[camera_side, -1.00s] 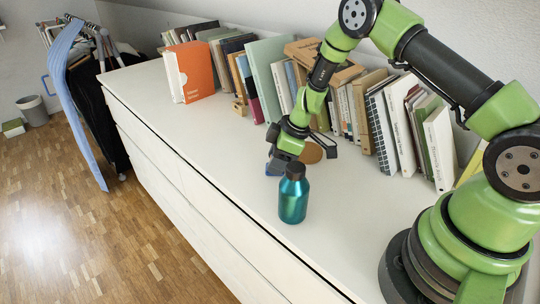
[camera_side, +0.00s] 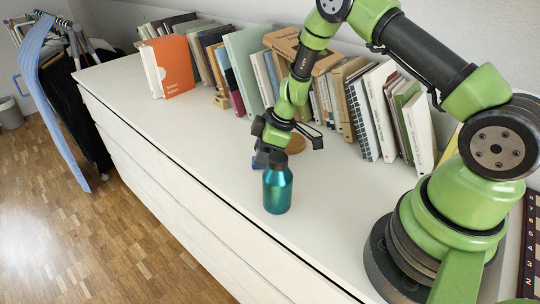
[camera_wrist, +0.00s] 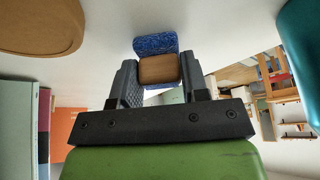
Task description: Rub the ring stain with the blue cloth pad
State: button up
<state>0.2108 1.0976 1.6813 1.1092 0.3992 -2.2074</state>
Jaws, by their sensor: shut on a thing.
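My gripper (camera_side: 268,148) is shut on the brown block of the blue cloth pad (camera_wrist: 155,43). In the wrist view the blue cloth shows beyond the brown block (camera_wrist: 158,69), which sits between the two fingers (camera_wrist: 160,82). In the side view only a little of the pad (camera_side: 260,161) shows under the gripper, behind the teal bottle. I cannot tell whether the pad touches the white top. I cannot make out the ring stain in either view.
A teal bottle (camera_side: 277,191) stands upright just in front of my gripper. A round brown piece (camera_side: 295,144) lies behind the gripper. A row of books (camera_side: 360,100) lines the back. The white dresser top (camera_side: 170,120) is clear to the left, up to its front edge.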

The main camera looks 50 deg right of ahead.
aim_at(246, 158)
jog(key=shift+w, duration=1.95)
jog(key=shift+w+r, duration=0.1)
jog(key=shift+r, duration=0.1)
notch_tip(246, 158, up, 8)
jog(key=shift+f, duration=0.15)
